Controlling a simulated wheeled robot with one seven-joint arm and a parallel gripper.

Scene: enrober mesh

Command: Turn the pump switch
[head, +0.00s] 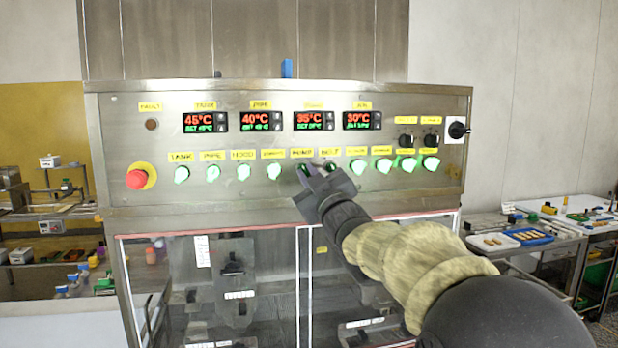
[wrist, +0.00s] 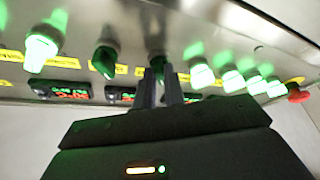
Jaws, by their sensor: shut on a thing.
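The pump switch is a dark green, unlit knob in the row on the steel control panel (head: 480,100). In the head view its yellow PUMP label (head: 301,153) shows, and the knob is mostly hidden behind my gripper (head: 309,172). In the wrist view the pump switch (wrist: 157,62) sits at the fingertips of my gripper (wrist: 161,75), which is shut on it, one finger on each side. The exact angle of the knob is hard to tell.
The unlit belt switch (wrist: 104,60) is close beside the gripper. Lit green knobs, such as one (head: 273,172) to the left, line both sides. A red emergency stop (head: 137,179) is at far left. Four-digit-style displays (head: 206,122) sit above. Glass doors are below.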

